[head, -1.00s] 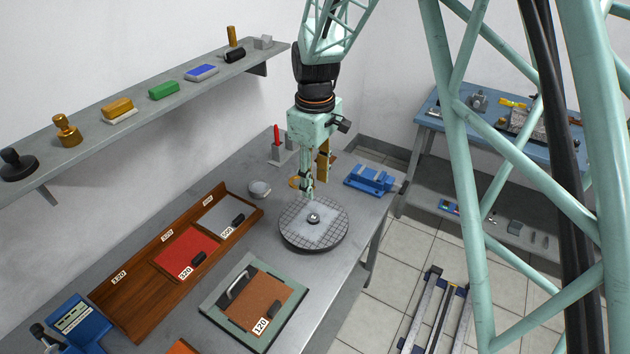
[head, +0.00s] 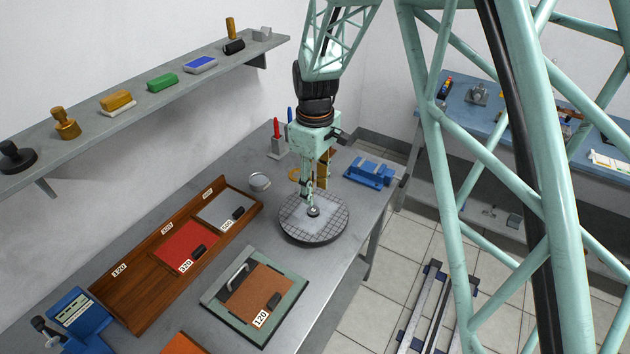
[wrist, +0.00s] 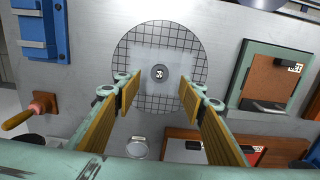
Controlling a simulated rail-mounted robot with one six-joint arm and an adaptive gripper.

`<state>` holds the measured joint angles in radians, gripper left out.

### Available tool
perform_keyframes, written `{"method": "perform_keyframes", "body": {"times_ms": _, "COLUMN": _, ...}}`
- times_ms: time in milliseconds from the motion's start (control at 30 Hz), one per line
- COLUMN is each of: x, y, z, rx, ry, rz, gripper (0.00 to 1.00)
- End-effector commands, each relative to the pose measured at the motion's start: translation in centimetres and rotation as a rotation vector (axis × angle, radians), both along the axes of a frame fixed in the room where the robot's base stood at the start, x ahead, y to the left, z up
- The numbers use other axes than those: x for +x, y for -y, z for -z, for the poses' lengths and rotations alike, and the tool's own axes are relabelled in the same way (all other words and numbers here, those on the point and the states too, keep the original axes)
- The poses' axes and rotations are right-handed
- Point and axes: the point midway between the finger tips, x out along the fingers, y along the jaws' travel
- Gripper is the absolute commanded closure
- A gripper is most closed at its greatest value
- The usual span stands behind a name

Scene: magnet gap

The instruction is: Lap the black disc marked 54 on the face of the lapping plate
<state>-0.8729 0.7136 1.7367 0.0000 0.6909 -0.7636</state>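The black disc marked 54 (wrist: 159,72) lies near the middle of the round lapping plate (wrist: 130,55), whose pale face has a dark grid. In the head view the disc (head: 313,211) is small and dark with a bright centre, on the plate (head: 325,233). My gripper (wrist: 160,88) is open and empty, its two tan-padded fingers spread apart. In the wrist view the disc shows in the gap between the fingers, a little beyond their tips. In the head view my gripper (head: 313,198) hangs just above and behind the disc; the exact height is hard to tell.
A blue vise (head: 370,172) stands behind the plate at right. A small round pale container (head: 259,181) is to its left. A wooden tray with abrasive sheets (head: 130,283) and a green-framed board with a brown sheet (head: 290,325) lie nearer. Bare bench surrounds the plate.

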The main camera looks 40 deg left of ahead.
Motion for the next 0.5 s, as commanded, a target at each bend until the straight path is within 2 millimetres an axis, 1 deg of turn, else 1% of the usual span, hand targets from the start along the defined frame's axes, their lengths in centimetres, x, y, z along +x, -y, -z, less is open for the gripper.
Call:
{"method": "perform_keyframes", "body": {"times_ms": 33, "x": 0.0, "y": 0.0, "z": 0.8, "rx": -0.001, "ry": -0.001, "rz": 0.0, "gripper": 0.63}}
{"method": "perform_keyframes", "body": {"times_ms": 100, "x": -0.1, "y": 0.1, "z": 1.6, "rx": -0.002, "ry": -0.002, "rz": 0.0, "gripper": 0.63}}
{"method": "perform_keyframes", "body": {"times_ms": 500, "x": -0.1, "y": 0.1, "z": 6.2, "rx": -0.002, "ry": -0.002, "rz": 0.0, "gripper": 0.63}}
